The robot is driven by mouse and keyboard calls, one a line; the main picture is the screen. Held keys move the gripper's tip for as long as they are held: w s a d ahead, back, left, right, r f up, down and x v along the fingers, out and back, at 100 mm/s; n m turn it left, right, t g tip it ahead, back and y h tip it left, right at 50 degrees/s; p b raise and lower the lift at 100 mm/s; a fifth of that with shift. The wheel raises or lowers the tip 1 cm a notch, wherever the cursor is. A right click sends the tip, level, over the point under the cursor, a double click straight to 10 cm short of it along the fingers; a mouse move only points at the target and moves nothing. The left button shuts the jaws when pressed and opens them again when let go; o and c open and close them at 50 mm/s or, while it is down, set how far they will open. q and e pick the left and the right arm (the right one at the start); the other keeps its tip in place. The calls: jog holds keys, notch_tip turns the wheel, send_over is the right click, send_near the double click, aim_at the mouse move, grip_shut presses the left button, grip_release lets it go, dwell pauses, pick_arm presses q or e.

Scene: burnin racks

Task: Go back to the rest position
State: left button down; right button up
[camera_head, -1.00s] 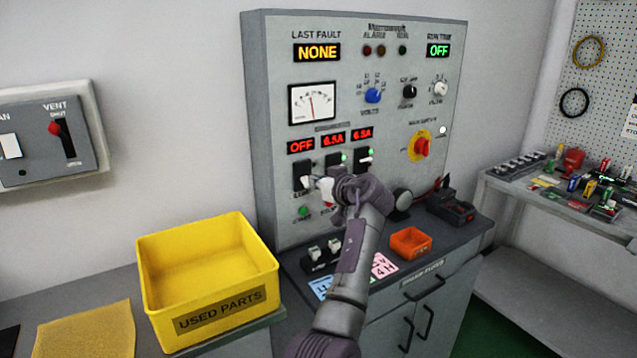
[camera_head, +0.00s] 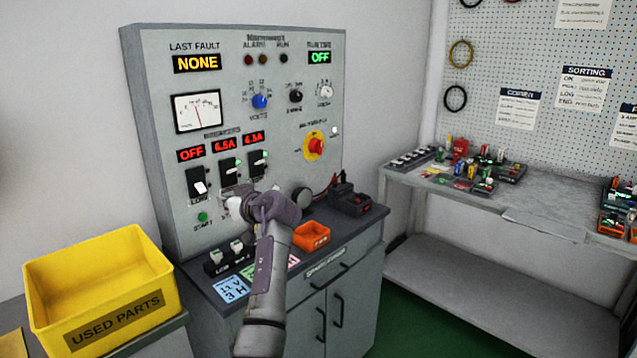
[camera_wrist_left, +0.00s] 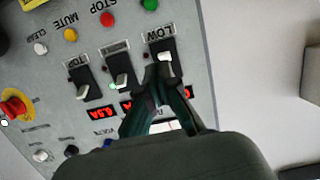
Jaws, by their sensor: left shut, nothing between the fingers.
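My left gripper (camera_head: 236,208) is in front of the grey control panel (camera_head: 160,110), below the row of black switches. It is shut and empty. In the left wrist view the closed fingertips (camera_wrist_left: 160,74) overlap the lower edge of the LOW switch (camera_wrist_left: 165,54) in the picture; I cannot tell whether they touch it. The left switch (camera_head: 197,186) has a white lever, and the display above it (camera_head: 191,153) reads OFF. The middle and right displays are lit red. My right gripper is not in view.
A yellow USED PARTS bin (camera_head: 100,275) stands at lower left. An orange tray (camera_head: 311,236) and a dark device (camera_head: 350,202) sit on the cabinet ledge. A grey bench (camera_head: 545,217) with small parts is at right. Green floor (camera_head: 425,315) shows between them.

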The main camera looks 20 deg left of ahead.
pick_arm(q)
jog(key=s+d+f+m+h, duration=0.4)
jog(key=s+f, duration=0.4)
jog(key=f, duration=0.4)
jog(key=s+d+f+m+h, duration=0.25)
jog(key=s+d+f, duration=0.45)
jog(key=f, duration=0.5)
jog(key=s+d+f+m+g+h, duration=0.1)
jog(key=s+d+f+m+h, duration=0.15)
jog(key=s+d, duration=0.5)
jog(key=s+d+f+m+g+h, duration=0.1)
jog(key=s+d+f+m+h, duration=0.2)
jog(key=s, duration=0.7)
jog(key=s+d+f+m+h, duration=0.2)
jog(key=s+d+m, duration=0.1)
jog(key=s+d, duration=0.5)
notch_tip(320, 180, down, 25)
jog(key=s+g, duration=0.2)
jog(key=s+a+f, duration=0.2)
jog(key=s+f, duration=0.6)
jog(key=s+a+f, duration=0.2)
jog(key=s+f, duration=0.6)
jog(key=shift+s+f+m+g, duration=0.25)
jog(key=shift+s+m+g, duration=0.15)
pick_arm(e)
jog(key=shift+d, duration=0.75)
